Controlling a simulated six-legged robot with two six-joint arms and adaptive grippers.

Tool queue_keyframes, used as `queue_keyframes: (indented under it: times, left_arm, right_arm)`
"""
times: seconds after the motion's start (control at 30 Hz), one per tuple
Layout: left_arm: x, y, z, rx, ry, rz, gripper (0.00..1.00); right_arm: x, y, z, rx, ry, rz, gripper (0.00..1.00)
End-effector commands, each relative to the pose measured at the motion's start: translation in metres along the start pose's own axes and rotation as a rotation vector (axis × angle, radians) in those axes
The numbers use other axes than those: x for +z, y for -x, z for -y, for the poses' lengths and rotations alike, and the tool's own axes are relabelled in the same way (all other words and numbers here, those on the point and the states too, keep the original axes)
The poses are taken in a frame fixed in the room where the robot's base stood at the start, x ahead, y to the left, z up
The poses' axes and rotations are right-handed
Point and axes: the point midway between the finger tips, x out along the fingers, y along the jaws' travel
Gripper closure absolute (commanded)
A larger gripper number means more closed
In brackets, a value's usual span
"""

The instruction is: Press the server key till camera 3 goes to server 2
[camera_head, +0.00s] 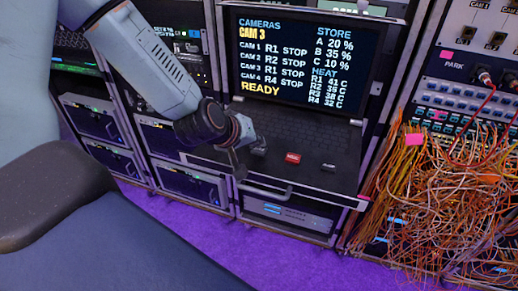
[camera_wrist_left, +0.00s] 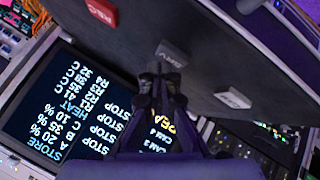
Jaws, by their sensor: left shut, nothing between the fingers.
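The monitor (camera_head: 306,62) shows CAM 3 selected, with CAM 3 on R1 STOP and READY at the bottom. My left gripper (camera_head: 243,150) is shut and empty, low over the dark key shelf below the screen. In the left wrist view its fingertips (camera_wrist_left: 160,77) point at a grey key (camera_wrist_left: 172,52) whose label looks like SRV. I cannot tell whether they touch it. A red REC key (camera_wrist_left: 103,12) lies on one side and another grey key (camera_wrist_left: 233,98) on the other. The red key also shows in the head view (camera_head: 293,158). My right gripper is not in view.
A pale key (camera_head: 328,167) sits right of the red one. A bar handle (camera_head: 267,190) runs along the shelf front. Tangled orange cables (camera_head: 425,210) hang from the patch rack at the right. Rack units (camera_head: 95,120) stand at the left.

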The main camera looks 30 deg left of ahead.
Motion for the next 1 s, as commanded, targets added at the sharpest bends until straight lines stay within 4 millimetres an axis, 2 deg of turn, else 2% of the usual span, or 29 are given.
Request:
queue_keyframes:
  times: [1.0]
  left_arm:
    - [0.0044, -0.0051, 0.0040, -0.001, 0.000, 0.002, 1.00]
  right_arm:
    - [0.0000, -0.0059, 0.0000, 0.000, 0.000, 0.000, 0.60]
